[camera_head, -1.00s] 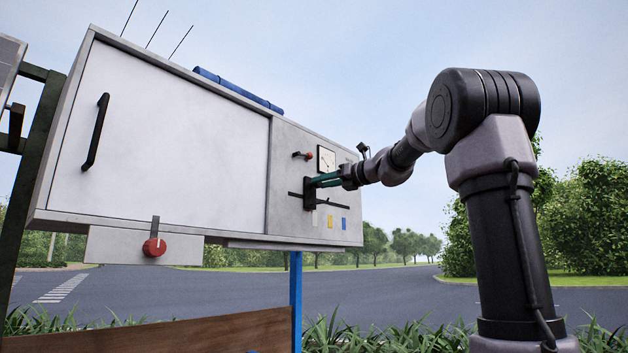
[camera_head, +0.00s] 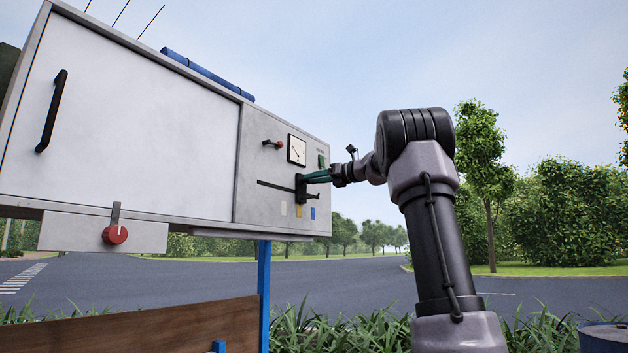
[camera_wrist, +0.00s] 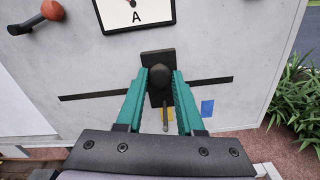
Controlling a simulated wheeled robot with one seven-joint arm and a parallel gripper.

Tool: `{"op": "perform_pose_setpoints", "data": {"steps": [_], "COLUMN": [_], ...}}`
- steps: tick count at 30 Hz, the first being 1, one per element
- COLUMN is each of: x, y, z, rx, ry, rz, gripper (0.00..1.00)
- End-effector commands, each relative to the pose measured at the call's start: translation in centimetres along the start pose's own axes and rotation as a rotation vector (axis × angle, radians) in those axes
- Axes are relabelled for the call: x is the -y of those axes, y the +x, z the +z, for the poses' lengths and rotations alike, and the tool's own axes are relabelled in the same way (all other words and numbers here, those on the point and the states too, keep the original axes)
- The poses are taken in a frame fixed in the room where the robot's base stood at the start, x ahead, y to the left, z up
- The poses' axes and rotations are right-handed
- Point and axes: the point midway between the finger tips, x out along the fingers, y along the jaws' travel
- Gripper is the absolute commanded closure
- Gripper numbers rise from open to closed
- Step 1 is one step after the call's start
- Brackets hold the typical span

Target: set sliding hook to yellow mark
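The sliding hook (camera_head: 301,188) is a black plate with a round knob on a dark horizontal slot in the grey panel. In the wrist view the hook (camera_wrist: 158,62) has a thin grey stem pointing down over the yellow mark (camera_wrist: 169,114). In the head view the yellow mark (camera_head: 298,211) lies just below the hook. My gripper (camera_head: 312,178) reaches it from the right. In the wrist view my gripper (camera_wrist: 160,78) has its green fingers on both sides of the knob, seemingly closed on it.
A white mark (camera_head: 283,208) lies left of the yellow one and a blue mark (camera_head: 313,213) right. A dial (camera_head: 296,150) and a red-tipped lever (camera_head: 274,144) sit above the slot. A red knob (camera_head: 115,234) is at lower left. Free slot shows on both sides.

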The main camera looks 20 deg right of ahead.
Motion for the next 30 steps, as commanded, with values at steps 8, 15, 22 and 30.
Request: {"op": "perform_pose_setpoints", "data": {"steps": [8,15,22,30], "x": [0.0,0.0,0.0,0.1], "y": [0.0,-1.0,-5.4,-9.8], "z": [0.0,0.0,0.1,0.0], "rx": [0.0,0.001,0.002,0.0], "ry": [0.0,-0.001,0.0,0.0], "rz": [0.0,-0.002,-0.003,-0.002], "gripper": [0.33,0.33,0.33,0.33]}}
